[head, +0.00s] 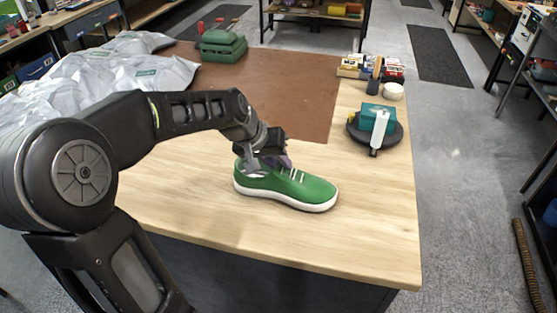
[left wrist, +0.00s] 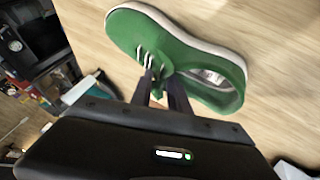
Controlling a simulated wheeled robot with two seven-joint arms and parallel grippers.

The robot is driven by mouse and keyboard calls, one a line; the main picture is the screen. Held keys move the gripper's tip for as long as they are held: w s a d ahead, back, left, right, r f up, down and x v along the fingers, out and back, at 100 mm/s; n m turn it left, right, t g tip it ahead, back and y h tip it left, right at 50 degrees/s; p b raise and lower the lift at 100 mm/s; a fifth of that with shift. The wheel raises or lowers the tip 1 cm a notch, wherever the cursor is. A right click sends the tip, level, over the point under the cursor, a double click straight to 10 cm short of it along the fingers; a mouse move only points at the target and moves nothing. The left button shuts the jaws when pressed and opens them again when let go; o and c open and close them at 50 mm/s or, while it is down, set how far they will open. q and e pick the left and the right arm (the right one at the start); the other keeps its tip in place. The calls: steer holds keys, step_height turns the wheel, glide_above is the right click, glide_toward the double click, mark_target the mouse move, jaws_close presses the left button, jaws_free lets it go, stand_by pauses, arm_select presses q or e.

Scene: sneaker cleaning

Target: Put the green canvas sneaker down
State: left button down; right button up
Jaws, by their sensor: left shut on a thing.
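The green canvas sneaker (head: 302,188) has a white sole and white laces. In the head view it is upright at the front of the wooden table (head: 375,235), its toe pointing right. It looks to be on or just above the tabletop; I cannot tell which. My left gripper (head: 268,163) comes down over its ankle opening and is shut on the sneaker's upper near the laces. The sneaker also shows in the left wrist view (left wrist: 180,47), with my left gripper's fingers (left wrist: 163,88) at its tongue and laces. My right gripper is out of view.
A round black stand (head: 391,137) with a teal box (head: 377,117) and a white bottle (head: 380,128) is at the right edge. A brown mat (head: 280,85), grey plastic bags (head: 120,70) and a green toolbox (head: 222,45) lie behind. The tabletop right of the sneaker is clear.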

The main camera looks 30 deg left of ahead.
arm_select(q)
steer(key=shift+f, duration=0.15)
steer(key=c, duration=1.3)
jaws_free()
steer(key=shift+o, duration=0.2)
steer(key=shift+r, duration=0.3)
steer(key=b+v, duration=0.1)
steer(key=v, duration=1.1)
steer(key=shift+f, duration=0.15)
